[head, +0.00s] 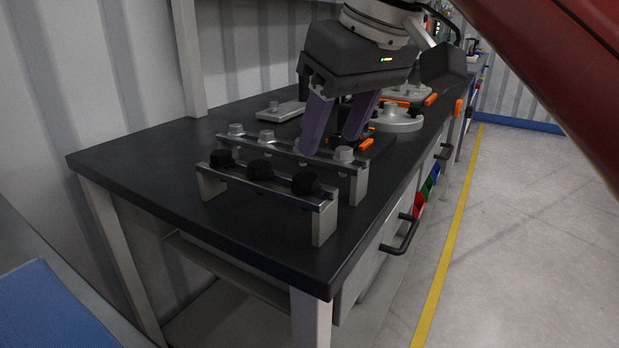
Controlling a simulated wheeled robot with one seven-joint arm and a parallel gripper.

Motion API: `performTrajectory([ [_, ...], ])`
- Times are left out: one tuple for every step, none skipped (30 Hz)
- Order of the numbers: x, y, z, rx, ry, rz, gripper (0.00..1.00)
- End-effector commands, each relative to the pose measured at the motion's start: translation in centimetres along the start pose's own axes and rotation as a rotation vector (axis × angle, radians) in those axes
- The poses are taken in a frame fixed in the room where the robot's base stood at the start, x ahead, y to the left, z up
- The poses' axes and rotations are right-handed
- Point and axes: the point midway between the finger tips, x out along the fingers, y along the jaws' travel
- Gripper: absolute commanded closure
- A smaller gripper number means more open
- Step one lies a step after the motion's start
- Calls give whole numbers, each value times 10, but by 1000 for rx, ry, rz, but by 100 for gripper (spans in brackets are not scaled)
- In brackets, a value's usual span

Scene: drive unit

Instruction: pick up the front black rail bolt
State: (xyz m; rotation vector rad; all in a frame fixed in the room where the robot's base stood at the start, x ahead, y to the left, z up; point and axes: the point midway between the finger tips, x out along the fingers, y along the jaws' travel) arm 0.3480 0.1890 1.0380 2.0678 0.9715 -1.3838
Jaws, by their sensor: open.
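Three black bolts stand in a row on the nearer metal rail: a right one (306,183), a middle one (260,169) and a left one (221,158). The right bolt is the closest to the table's front edge. The nearer rail (324,206) stands on legs near the table's front corner. My gripper (333,143) is open, with two purple fingers pointing down. It is over the farther rail, behind and above the right black bolt, apart from the black bolts. Nothing shows between its fingers except background parts.
A second rail (357,178) with silver bolts (344,154) stands just behind the first, partly hidden by my fingers. A round grey part (398,121) and orange-marked parts lie farther back. The black tabletop (130,158) is clear at the left. A drawer handle (401,236) sticks out at the right.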

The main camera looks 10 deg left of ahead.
Motion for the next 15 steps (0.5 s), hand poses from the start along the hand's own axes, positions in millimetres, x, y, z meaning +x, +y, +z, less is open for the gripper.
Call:
performTrajectory([
  [-4, -5, -5, -22, -1, -7, 48],
  [-5, -6, -6, -30, -1, -9, 48],
  [-4, -8, -7, -38, -3, -12, 48],
  [-3, -8, -8, -41, -4, -13, 48],
  [0, -9, -8, -43, -5, -14, 48],
  [4, -9, -8, -44, -5, -14, 48],
  [8, -9, -7, -44, -5, -15, 48],
  [12, -9, -7, -44, -6, -15, 48],
  [16, -9, -7, -43, -5, -14, 48],
  [20, -9, -7, -43, -5, -14, 48],
  [23, -9, -7, -43, -6, -14, 48],
  [28, -9, -8, -42, -5, -13, 48],
  [32, -9, -8, -42, -5, -13, 48],
  [37, -9, -8, -42, -6, -14, 48],
  [44, -8, -8, -42, -5, -13, 48],
])
